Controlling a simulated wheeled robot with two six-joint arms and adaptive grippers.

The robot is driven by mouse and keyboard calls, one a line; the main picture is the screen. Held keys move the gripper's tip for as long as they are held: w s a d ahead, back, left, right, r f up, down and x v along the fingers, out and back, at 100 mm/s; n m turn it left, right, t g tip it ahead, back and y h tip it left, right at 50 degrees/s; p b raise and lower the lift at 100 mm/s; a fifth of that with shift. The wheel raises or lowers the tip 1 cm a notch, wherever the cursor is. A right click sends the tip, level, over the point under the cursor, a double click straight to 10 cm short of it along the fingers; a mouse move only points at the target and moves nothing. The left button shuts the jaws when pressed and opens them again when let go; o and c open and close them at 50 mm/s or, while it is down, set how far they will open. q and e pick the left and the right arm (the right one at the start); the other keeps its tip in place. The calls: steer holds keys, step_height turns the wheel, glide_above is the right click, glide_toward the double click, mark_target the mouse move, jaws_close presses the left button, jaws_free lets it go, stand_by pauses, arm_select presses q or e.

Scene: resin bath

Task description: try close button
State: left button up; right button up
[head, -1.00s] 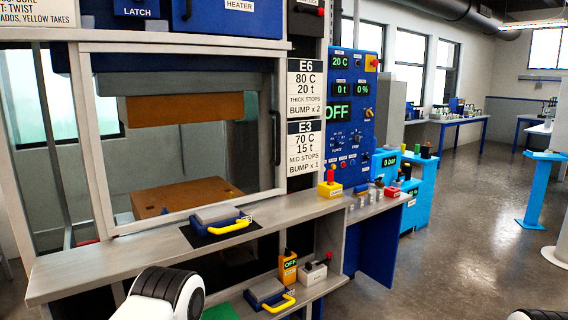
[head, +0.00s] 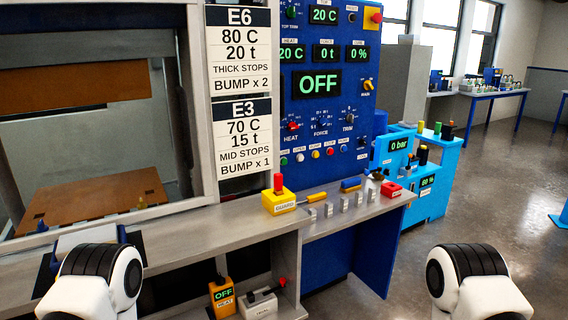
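A blue control panel (head: 310,115) stands upright at the middle, with a row of small coloured buttons (head: 315,153) low on its face. The press opening (head: 80,150) with a brown platen inside is at left. White and black parts of my two arms show at the bottom left and bottom right, well apart from the panel. Neither gripper's fingers are in view.
A grey shelf (head: 240,233) runs below the panel. It bears a yellow guard box (head: 283,204) with a red top, several small grey blocks and a red box (head: 391,190). A blue machine (head: 400,155) stands right of the panel. The floor at right is open.

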steer(key=c, duration=0.5)
steer(key=shift+w+d+f, duration=0.1)
jaws_close()
stand_by(0.5)
